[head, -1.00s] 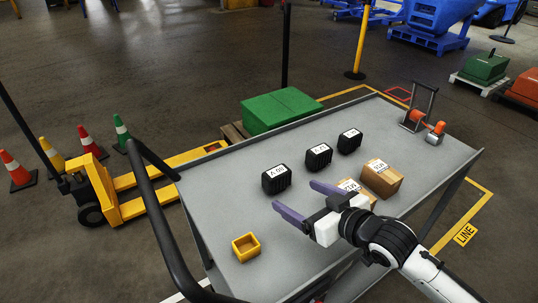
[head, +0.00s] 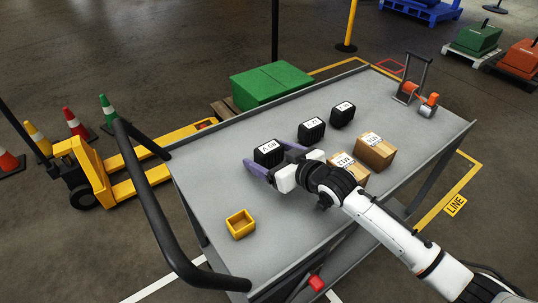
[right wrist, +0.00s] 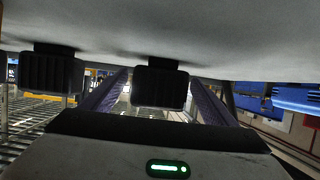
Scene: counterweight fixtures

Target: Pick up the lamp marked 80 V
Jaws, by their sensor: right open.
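The lamp marked 80 V (head: 268,153) is the leftmost of three small black ribbed blocks on the grey cart top; its white label reads upside down. My right gripper (head: 262,155) is open and low over the cart, its purple fingers reaching to either side of this block. In the right wrist view, a black block (right wrist: 160,88) stands between the two spread fingers, its label not visible; another black block (right wrist: 52,73) is off to the left. I cannot tell whether the fingers touch the block. My left gripper is not in view.
Two other labelled black blocks (head: 311,130) (head: 342,115) stand behind to the right. Cardboard boxes (head: 376,150) sit close to my right arm. A yellow open bin (head: 240,224) is at the cart's front left. An orange-and-grey fixture (head: 408,94) stands at the far right.

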